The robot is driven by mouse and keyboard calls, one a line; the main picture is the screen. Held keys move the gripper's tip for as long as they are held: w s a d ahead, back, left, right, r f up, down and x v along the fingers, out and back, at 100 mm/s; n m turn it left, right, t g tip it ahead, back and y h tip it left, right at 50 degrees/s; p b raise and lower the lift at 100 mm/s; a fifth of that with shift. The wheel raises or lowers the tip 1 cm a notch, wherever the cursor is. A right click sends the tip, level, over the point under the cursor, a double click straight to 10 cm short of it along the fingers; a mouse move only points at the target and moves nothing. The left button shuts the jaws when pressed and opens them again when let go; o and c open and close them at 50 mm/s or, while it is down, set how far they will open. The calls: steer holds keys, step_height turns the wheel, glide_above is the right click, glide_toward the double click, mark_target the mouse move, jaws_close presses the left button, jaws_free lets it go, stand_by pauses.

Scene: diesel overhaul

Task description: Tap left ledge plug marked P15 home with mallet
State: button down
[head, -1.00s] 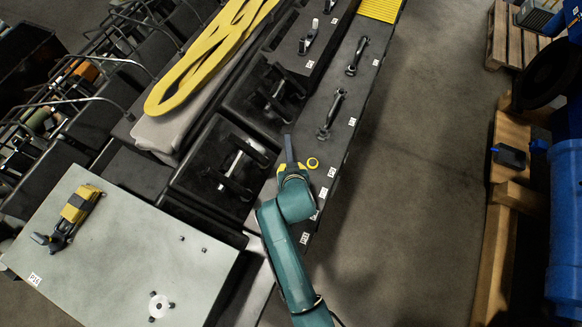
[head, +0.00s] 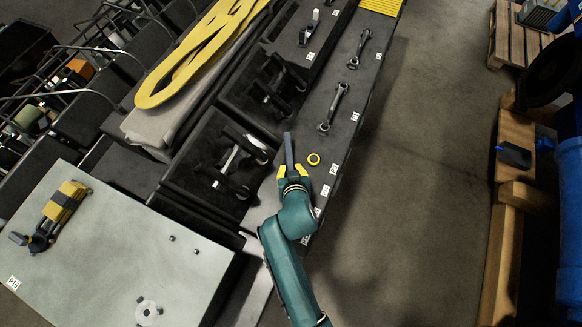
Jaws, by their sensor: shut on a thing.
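My gripper (head: 292,171), with yellow fingers, is shut on a dark grey bar-shaped thing (head: 289,148), which looks like the mallet. The bar points away from my arm, over the dark ledge (head: 345,130). Small white labels run along the ledge edge, one (head: 333,169) near this plug. They are too small to read surely, so I cannot tell which marks P15. I cannot tell how deep the plug sits.
Connecting rods (head: 333,108) lie farther up the ledge. Dark open bays (head: 232,157) are to the left. A pale plate (head: 120,245) labelled P16 carries a yellow and black tool (head: 60,207). Bare floor (head: 420,180) lies right, before a wooden frame (head: 507,230).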

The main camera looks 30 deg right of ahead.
steer(key=shift+s+f, duration=0.15)
steer(key=shift+f, duration=0.65)
steer(key=shift+f+p, duration=0.15)
steer(key=shift+p, duration=0.2)
step_height(320, 180, up, 5)
steer(key=p, duration=0.4)
steer(key=shift+s+a, duration=0.1)
